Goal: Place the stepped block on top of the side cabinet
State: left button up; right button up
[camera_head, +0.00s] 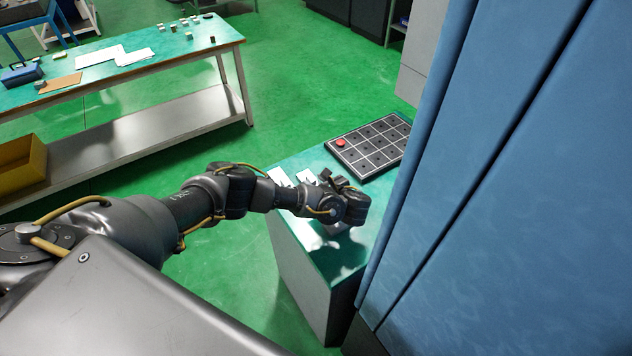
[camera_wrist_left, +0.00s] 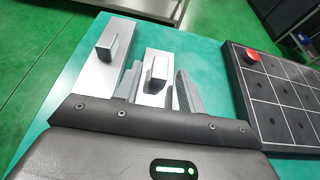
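A silver metal stepped block (camera_wrist_left: 157,84) with a raised upright part lies on the green top of the side cabinet (camera_wrist_left: 213,85). A second, longer metal block (camera_wrist_left: 106,52), also with a raised part, lies to its left. My left gripper (camera_wrist_left: 158,90) has one finger on each side of the nearer block, and a gap shows beside its raised part. In the head view the left gripper (camera_head: 335,226) is low over the cabinet (camera_head: 304,274), and its fingertips are mostly hidden by the wrist. My right gripper is not in view.
A black gridded tray (camera_head: 372,146) with a red round piece (camera_head: 341,142) lies at the cabinet's far end. A blue panelled wall (camera_head: 500,180) stands close on the right. A workbench (camera_head: 178,57) with small parts stands at the back left, with green floor between.

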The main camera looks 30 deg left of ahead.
aim_at(314, 180)
pick_arm(q)
jog(key=shift+r, duration=0.15)
jog(key=b+v, duration=0.1)
jog(key=v, duration=0.3)
jog(key=shift+d, duration=0.1)
jog(key=p+v, duration=0.2)
jog(key=shift+s+d+r, duration=0.1)
jog(key=shift+r, duration=0.3)
jog(key=shift+s+d, duration=0.3)
jog(key=shift+d, duration=0.1)
jog(key=shift+f, duration=0.1)
